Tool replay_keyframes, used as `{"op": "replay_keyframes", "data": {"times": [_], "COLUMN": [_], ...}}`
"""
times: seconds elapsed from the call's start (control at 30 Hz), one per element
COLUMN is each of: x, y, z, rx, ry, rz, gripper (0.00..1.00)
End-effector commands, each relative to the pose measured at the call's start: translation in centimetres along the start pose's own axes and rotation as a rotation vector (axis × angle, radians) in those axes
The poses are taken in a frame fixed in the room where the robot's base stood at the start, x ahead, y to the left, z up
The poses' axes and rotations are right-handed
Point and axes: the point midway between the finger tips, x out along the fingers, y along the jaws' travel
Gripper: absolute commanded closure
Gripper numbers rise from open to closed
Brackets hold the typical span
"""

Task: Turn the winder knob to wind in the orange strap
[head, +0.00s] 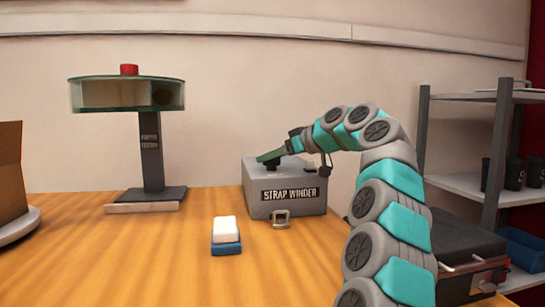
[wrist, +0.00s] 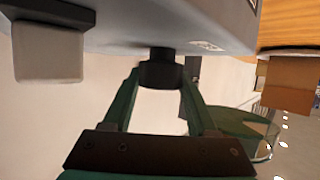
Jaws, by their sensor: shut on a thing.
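The strap winder (head: 288,205) is a grey box with a dark "STRAP WINDER" label, standing on the wooden table. In the wrist view its grey body (wrist: 200,22) fills the top. Its black winder knob (wrist: 160,68) sits between the green fingertips. My gripper (head: 267,157) reaches the top of the box from the right and is shut on the knob; it also shows in the wrist view (wrist: 160,78). A metal loop (head: 281,218) is at the box's lower front. I cannot make out the orange strap in either view.
A white-and-blue block (head: 226,236) lies in front of the winder. A dark stand with a glass-sided top (head: 150,160) is to the left. A cardboard box (head: 10,155) is at the far left. Shelves (head: 465,180) stand at the right. The table's front middle is clear.

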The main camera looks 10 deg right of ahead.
Motion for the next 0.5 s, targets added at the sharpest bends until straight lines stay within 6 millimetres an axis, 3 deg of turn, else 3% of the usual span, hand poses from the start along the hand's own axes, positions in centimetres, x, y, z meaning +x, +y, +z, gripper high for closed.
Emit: {"op": "replay_keyframes", "data": {"times": [0.07, 0.1, 0.33, 0.5], "x": [-0.06, -0.06, -0.03, -0.02], "y": [-0.02, -0.02, 0.0, 0.01], "z": [-0.17, -0.17, -0.09, -0.07], "rx": [-0.001, 0.0, 0.0, 0.0], "ry": [0.004, 0.003, 0.002, 0.001], "rz": [0.001, 0.001, 0.001, 0.001], "gripper": [0.97, 0.37, 0.11, 0.11]}}
